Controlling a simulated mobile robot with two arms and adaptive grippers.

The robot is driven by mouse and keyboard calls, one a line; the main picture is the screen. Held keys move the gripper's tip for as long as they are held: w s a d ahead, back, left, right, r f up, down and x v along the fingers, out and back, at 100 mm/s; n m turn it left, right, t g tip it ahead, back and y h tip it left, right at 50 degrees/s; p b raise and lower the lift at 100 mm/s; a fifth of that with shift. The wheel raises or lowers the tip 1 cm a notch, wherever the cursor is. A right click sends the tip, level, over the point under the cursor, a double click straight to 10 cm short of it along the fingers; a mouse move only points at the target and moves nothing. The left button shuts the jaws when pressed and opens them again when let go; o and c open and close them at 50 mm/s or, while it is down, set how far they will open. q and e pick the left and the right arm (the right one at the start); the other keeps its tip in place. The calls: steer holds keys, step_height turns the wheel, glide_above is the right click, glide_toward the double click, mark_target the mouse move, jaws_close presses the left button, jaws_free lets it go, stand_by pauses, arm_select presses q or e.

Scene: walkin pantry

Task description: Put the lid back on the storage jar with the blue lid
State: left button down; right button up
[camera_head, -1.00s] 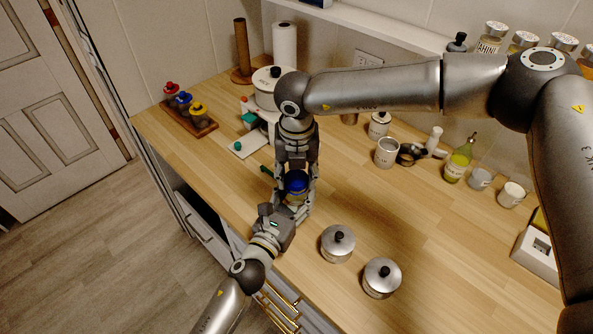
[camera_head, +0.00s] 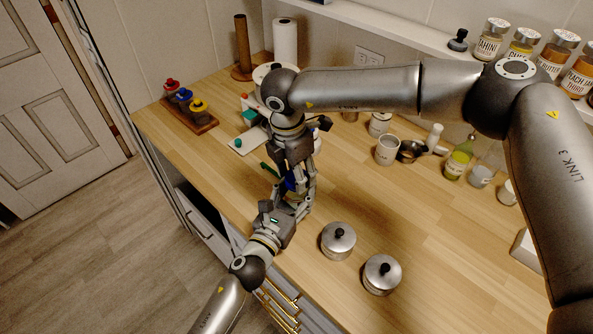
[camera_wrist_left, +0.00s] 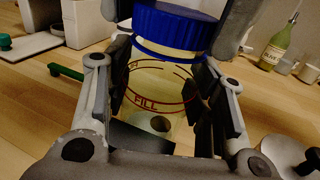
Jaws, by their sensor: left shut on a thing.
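The storage jar (camera_wrist_left: 155,95) is clear, with red fill marks and a blue lid (camera_wrist_left: 175,28) at its mouth. A pale band shows just under the lid; I cannot tell whether the lid is fully seated. My left gripper (camera_wrist_left: 165,110) is shut around the jar body, one finger on each side. In the head view it is low at the counter's front part (camera_head: 295,208), and only a little of the blue lid (camera_head: 289,185) shows. My right gripper (camera_head: 298,178) comes down from above, its dark fingers flanking the lid closely. It hides most of the jar there.
Two metal canisters (camera_head: 338,240) with black knobs stand right of the jar. A green-handled item (camera_head: 270,170) lies close on the left. A rack with red, blue and yellow tops (camera_head: 190,108) is at far left. Mugs and bottles line the back.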

steer(key=m, duration=0.7)
steer(key=shift+w+g, duration=0.1)
steer(key=shift+g, duration=0.3)
steer(key=m, duration=0.3)
steer(key=shift+a+m, duration=0.2)
steer(key=shift+m, duration=0.2)
steer(key=shift+d+m+g, duration=0.1)
steer(key=shift+m+g, duration=0.2)
steer(key=shift+m, duration=0.5)
steer(key=o, duration=0.7)
steer(key=shift+c, duration=0.2)
